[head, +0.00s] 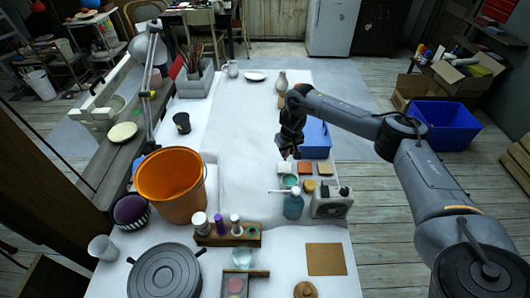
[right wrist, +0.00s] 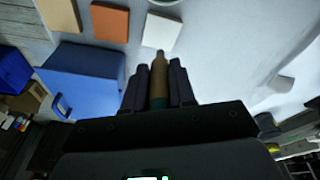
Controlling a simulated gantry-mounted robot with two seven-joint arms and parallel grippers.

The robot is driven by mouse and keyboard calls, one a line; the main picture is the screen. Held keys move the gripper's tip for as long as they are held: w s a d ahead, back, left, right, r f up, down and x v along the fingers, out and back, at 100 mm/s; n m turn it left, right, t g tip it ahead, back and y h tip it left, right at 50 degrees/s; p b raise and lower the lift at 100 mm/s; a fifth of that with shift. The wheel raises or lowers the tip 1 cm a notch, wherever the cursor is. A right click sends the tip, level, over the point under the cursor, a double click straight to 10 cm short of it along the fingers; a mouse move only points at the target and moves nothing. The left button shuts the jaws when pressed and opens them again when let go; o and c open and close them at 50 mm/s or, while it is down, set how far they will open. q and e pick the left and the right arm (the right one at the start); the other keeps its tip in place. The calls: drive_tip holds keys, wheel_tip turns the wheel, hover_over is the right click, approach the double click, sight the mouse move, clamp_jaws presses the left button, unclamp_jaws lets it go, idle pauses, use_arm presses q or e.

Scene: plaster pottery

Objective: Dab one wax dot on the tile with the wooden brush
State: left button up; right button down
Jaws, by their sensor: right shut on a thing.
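My right gripper (head: 286,153) hangs over the white table beside the blue box. It is shut on the wooden brush (right wrist: 158,85), which is brown with a dark green band low between the fingers. The brush tip points towards the white tile (right wrist: 161,32); I cannot tell whether it touches. An orange tile (right wrist: 109,22) and a tan tile (right wrist: 61,15) lie beside it. In the head view the white tile (head: 284,168), orange tile (head: 305,168) and tan tile (head: 325,170) form a row in front of the gripper. No wax dot shows on them. My left gripper is out of view.
A blue box (head: 316,140) stands behind the tiles. A small green-filled dish (head: 290,181), a teal pump bottle (head: 293,207) and a grey-white device (head: 331,203) stand in front. An orange bucket (head: 170,185) and a wooden rack (head: 227,239) are further left. The table's middle is clear.

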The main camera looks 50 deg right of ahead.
drive_tip(key=shift+s+d+f, duration=0.1)
drive_tip(key=shift+s+f, duration=0.2)
drive_tip(key=shift+f, duration=0.5)
drive_tip(key=shift+b+x, duration=1)
drive_tip(key=shift+b, duration=0.6)
drive_tip(key=shift+s+a+f, duration=0.1)
drive_tip(key=shift+a, duration=0.15)
drive_tip(key=shift+f, duration=0.2)
drive_tip(key=shift+f+p, duration=0.3)
